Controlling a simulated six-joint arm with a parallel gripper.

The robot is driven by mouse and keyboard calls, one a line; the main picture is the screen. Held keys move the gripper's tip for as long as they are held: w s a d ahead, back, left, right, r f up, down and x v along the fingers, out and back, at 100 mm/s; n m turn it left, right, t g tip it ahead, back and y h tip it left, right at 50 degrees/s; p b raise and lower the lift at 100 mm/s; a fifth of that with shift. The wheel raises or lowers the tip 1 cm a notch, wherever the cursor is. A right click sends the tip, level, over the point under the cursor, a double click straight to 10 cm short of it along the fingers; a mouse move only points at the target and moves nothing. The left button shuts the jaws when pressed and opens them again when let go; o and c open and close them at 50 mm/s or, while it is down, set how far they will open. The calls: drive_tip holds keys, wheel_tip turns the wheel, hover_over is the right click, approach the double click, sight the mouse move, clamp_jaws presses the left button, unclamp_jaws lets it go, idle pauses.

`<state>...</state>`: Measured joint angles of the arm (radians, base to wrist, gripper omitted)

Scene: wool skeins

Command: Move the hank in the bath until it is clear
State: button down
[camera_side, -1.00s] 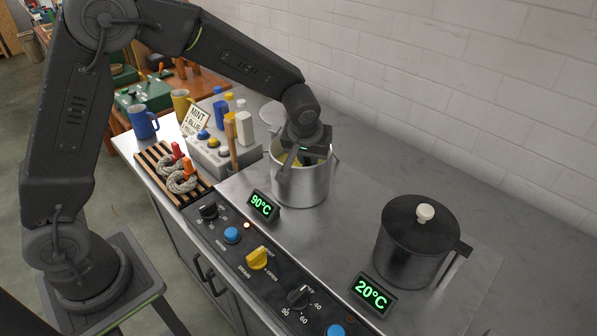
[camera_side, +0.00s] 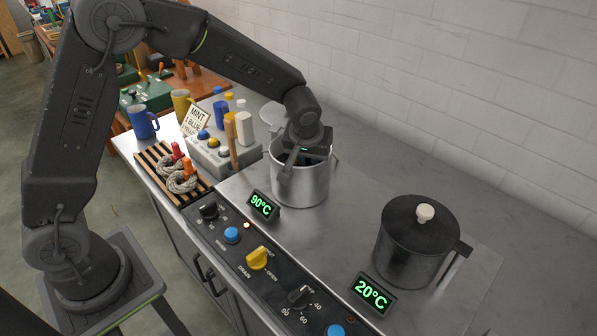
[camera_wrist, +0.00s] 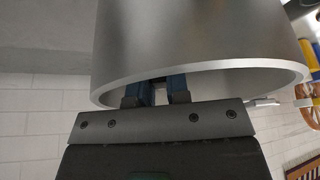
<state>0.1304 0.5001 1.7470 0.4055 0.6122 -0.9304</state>
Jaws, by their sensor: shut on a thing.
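The bath is a shiny steel pot (camera_side: 303,186) behind the 90°C display in the side view. My gripper (camera_side: 304,158) points down into its mouth, with the jaws below the rim. In the wrist view, the pot wall (camera_wrist: 190,45) fills the upper part, and my two dark blue fingers (camera_wrist: 157,92) pass inside the rim, a narrow gap between them. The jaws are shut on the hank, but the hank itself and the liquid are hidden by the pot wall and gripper.
A lidded dark pot (camera_side: 418,245) stands to the right by a 20°C display (camera_side: 371,295). Two grey hanks with red and orange tags (camera_side: 180,178) lie on a slatted wooden rack (camera_side: 153,160). A grey button box (camera_side: 210,155) stands close left of the steel pot.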

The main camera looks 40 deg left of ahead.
drive_tip(key=shift+s+d+r, duration=0.2)
drive_tip(key=shift+s+r, duration=0.15)
drive_tip(key=shift+r, duration=0.1)
wheel_tip(320, 180, up, 11)
idle(1.2)
drive_tip(key=shift+r, duration=0.1)
idle(0.9)
drive_tip(key=shift+r, duration=1.5)
